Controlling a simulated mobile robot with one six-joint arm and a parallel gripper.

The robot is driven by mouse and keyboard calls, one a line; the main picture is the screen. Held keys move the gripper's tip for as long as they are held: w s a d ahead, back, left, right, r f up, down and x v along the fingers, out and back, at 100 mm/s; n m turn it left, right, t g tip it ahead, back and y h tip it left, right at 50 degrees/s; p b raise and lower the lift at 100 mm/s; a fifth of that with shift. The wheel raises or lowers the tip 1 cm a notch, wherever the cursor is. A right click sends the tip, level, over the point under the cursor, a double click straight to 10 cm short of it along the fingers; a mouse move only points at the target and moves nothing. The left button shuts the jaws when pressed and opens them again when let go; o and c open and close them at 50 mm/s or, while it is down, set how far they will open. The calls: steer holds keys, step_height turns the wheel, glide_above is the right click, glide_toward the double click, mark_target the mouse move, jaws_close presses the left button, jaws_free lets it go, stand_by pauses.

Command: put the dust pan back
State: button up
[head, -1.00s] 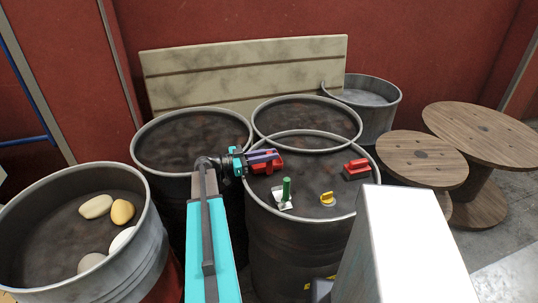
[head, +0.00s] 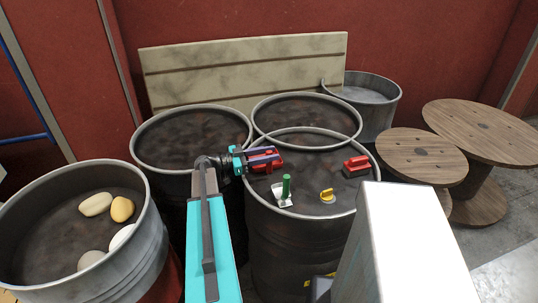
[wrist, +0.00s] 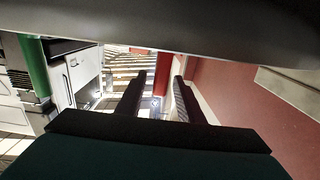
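A small white pan with an upright green handle (head: 285,190) stands on the front right drum's lid; it looks like the dust pan. My gripper (head: 272,156) is over the left part of the same lid, above and left of the pan. Its fingers point right. In the wrist view the two dark fingers (wrist: 160,97) are apart with nothing between them. A red object (head: 276,164) shows at and behind the fingertips in the head view; contact cannot be told. A green upright shape (wrist: 33,68) is at the wrist view's left edge.
A second red object (head: 357,167) and a yellow object (head: 327,195) are on the same lid. An open drum (head: 146,252) at left holds several stones. Other drums (head: 190,109) stand behind, before a leaning board (head: 240,70). Wooden spools (head: 422,155) are at right.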

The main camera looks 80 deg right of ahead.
steer(key=shift+w+r+p, duration=0.1)
steer(key=shift+r+p, duration=0.1)
steer(key=shift+p, duration=0.1)
steer(key=b+v, duration=0.4)
steer(key=v, duration=0.8)
steer(key=shift+b, duration=0.4)
